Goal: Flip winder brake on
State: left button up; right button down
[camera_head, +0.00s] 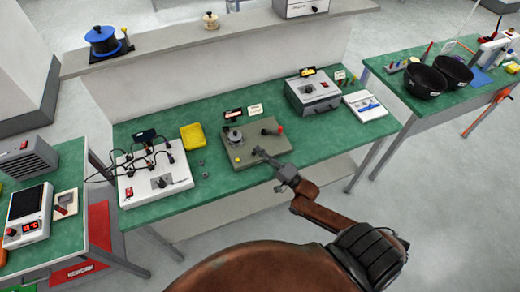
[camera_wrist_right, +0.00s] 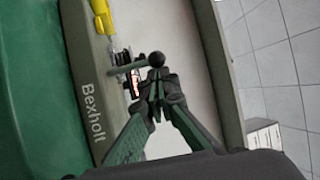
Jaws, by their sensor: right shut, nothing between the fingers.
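The winder seems to be the olive-grey unit (camera_head: 240,170) on the middle green bench; it has a round grey part at its left and a red knob (camera_head: 279,129) at its right. In the right wrist view a grey-olive panel marked "Bexholt" (camera_wrist_right: 93,112) carries a lever with a black ball end (camera_wrist_right: 156,60). I cannot tell if this lever is the brake. My right gripper (camera_head: 260,152) is over the unit's front edge. It is shut and empty; in the wrist view its fingertips (camera_wrist_right: 155,88) are just short of the ball, contact unclear. My left gripper is out of view.
A white box with black leads (camera_head: 150,185) and a yellow block (camera_head: 193,136) are left of the unit. A grey instrument (camera_head: 313,92) and a white panel (camera_head: 365,106) are right. A shelf (camera_head: 220,35) runs behind.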

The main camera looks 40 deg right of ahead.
jog(key=v, duration=1.2)
dwell(0.3)
